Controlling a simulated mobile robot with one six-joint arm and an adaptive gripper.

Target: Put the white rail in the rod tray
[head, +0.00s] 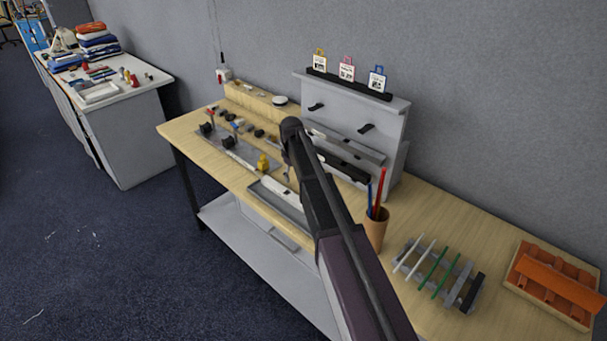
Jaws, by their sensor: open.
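A thin whitish strip, which looks like the white rail (241,160), lies on the wooden table left of my arm, near a yellow piece. A shallow grey tray (277,204) sits at the table's front edge; I cannot tell for sure that it is the rod tray. My arm reaches in from the bottom and covers part of the table and the tray's right side. My gripper (287,174) is mostly hidden behind the arm; the little that shows is open, above the table near the tray and right of the strip. I see nothing held in it.
Small parts and a yellow piece (263,162) crowd the table's left half. Right of my arm are a pen cup (376,232), a rack of white and green rods (408,280) and an orange-filled wooden box (514,289).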

